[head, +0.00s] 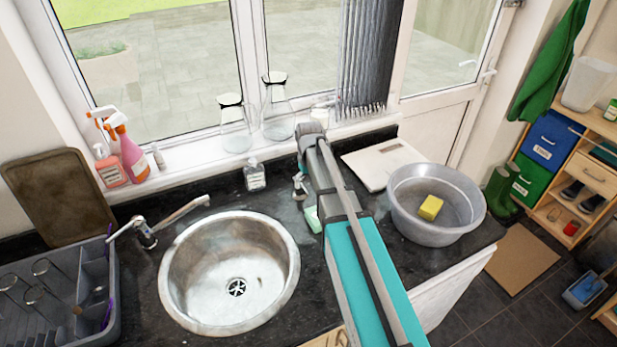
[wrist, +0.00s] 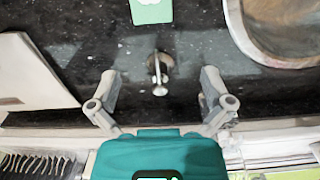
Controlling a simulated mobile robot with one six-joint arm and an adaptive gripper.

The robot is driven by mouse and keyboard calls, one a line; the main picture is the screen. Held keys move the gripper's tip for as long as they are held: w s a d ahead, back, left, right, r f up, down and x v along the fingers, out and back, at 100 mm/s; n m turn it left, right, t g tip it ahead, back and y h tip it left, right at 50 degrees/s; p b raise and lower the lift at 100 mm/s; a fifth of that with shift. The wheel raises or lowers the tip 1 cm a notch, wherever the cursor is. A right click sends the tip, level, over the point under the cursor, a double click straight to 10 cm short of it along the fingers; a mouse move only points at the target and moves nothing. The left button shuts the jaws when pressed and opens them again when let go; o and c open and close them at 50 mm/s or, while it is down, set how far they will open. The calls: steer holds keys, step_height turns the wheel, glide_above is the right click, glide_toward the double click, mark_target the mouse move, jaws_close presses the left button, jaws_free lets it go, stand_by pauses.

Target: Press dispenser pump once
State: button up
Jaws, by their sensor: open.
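A small metal dispenser pump (head: 299,187) stands on the dark counter between the sink and my arm in the head view. In the wrist view the pump (wrist: 159,74) shows from above, with a round base and a short spout pointing toward the picture's bottom. My gripper (wrist: 160,92) is open and empty. Its two fingers appear to the left and right of the pump in the picture, with dark counter visible between. I cannot tell the height of the fingertips above the pump.
A round steel sink (head: 230,270) lies left of the pump. A green item (head: 313,219) lies just in front of it. A small bottle (head: 254,174) stands behind left. A white scale (head: 383,162) and a grey basin (head: 437,207) with a yellow sponge (head: 430,208) are to the right.

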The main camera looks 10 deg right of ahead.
steer(key=s+a+f+m+b, duration=0.1)
steer(key=s+f+b, duration=0.1)
steer(key=s, duration=0.8)
steer(key=s+a+f+m+b, duration=0.1)
steer(key=s+a+f+b, duration=0.1)
steer(key=s, duration=0.8)
steer(key=w+d+r+n+p, duration=0.1)
steer(key=w+r+p, duration=0.2)
steer(key=w, duration=1.2)
steer(key=w+r+n+p, duration=0.1)
steer(key=w+r+p, duration=0.2)
steer(key=w, duration=1.2)
steer(key=shift+w+d+r+p, duration=0.3)
steer(key=shift+d+p, duration=0.1)
steer(key=shift+p, duration=0.05)
steer(key=s+f+m+b, duration=0.1)
steer(key=s+f+b, duration=0.2)
steer(key=s, duration=1.2)
steer(key=s+a+f+b, duration=0.1)
steer(key=s+f+b, duration=0.2)
steer(key=s, duration=1.2)
steer(key=shift+a+f+m, duration=0.2)
steer(key=shift+a+m, duration=0.05)
steer(key=shift+m, duration=0.15)
steer(key=shift+s, duration=0.1)
